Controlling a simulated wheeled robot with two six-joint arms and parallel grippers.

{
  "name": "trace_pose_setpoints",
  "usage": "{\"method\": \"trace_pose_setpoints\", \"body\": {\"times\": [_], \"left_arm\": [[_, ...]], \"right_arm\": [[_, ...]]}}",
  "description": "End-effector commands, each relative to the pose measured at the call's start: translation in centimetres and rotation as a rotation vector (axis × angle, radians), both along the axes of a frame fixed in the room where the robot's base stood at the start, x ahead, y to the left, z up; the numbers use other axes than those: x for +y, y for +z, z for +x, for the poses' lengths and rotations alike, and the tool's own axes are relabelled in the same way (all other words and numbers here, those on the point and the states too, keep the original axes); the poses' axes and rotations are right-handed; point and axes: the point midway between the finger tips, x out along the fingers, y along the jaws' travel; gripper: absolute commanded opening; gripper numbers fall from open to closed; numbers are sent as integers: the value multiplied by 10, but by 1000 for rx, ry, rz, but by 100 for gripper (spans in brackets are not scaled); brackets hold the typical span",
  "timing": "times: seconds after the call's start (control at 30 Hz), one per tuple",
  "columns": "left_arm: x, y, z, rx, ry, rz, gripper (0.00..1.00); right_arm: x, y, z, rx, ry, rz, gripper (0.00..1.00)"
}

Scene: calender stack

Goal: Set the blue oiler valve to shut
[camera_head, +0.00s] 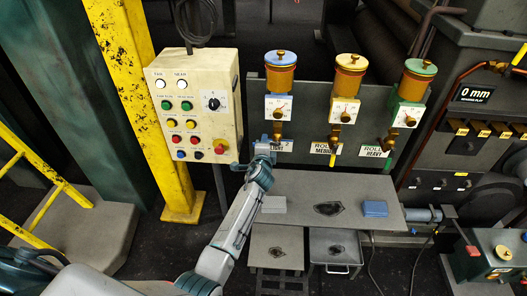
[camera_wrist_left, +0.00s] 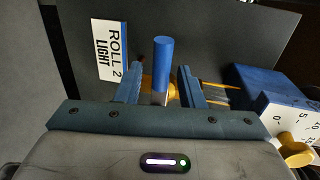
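The blue oiler (camera_head: 280,80) is the leftmost of three on the panel, with a white dial plate (camera_head: 278,108) and a brass valve below it. Its blue valve lever (camera_wrist_left: 163,62) shows in the left wrist view as a short blue cylinder beside the "ROLL 2 LIGHT" label (camera_wrist_left: 109,52). My left gripper (camera_head: 264,147) is below the dial, in front of the label. In the left wrist view the gripper (camera_wrist_left: 160,88) is open, its fingers on either side of the lever with gaps showing. In the head view the gripper hides the lever. My right gripper is out of view.
Yellow (camera_head: 347,80) and green (camera_head: 414,80) oilers stand to the right. A control box (camera_head: 195,105) with buttons is close on the left. Below is a grey shelf (camera_head: 345,190) with a grey block (camera_head: 273,204) and a blue block (camera_head: 375,208).

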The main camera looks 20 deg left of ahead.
Motion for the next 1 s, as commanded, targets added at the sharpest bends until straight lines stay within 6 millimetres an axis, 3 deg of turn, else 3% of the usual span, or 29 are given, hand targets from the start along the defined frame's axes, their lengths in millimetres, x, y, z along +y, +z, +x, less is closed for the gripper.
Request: {"method": "trace_pose_setpoints", "body": {"times": [0.53,1.0], "left_arm": [[-26,16,-87,2,0,-2,35],[-28,19,-97,2,0,-1,35]], "right_arm": [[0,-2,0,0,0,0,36],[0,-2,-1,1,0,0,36]]}}
